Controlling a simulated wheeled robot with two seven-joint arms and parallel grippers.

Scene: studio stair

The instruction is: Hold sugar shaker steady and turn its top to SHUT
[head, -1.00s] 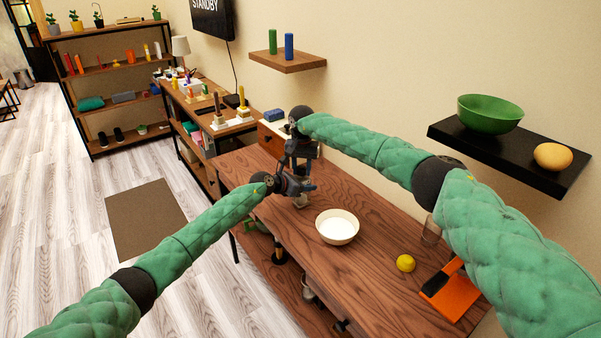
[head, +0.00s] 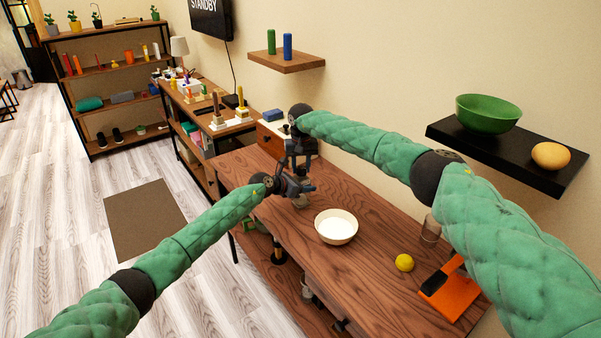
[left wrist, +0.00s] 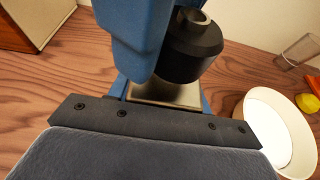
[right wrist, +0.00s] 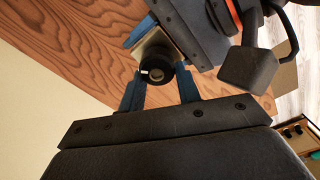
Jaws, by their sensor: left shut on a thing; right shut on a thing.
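The sugar shaker has a pale body (left wrist: 165,94) and a dark round top (left wrist: 190,50). In the right wrist view the top (right wrist: 158,75) faces the camera and shows a round opening and a small white mark; I cannot read its setting. My left gripper (head: 300,188) is shut on the body from the side, with blue fingers on both sides. My right gripper (head: 300,150) comes from above, and its blue fingers (right wrist: 160,88) are shut on the top. In the head view the grippers mostly hide the shaker.
A white-filled bowl (head: 336,227) stands close by on the wooden table (head: 375,290). A yellow ball-like thing (head: 404,263), a glass (head: 431,229) and an orange item (head: 450,297) lie farther right. A wooden box (head: 270,140) stands behind the grippers.

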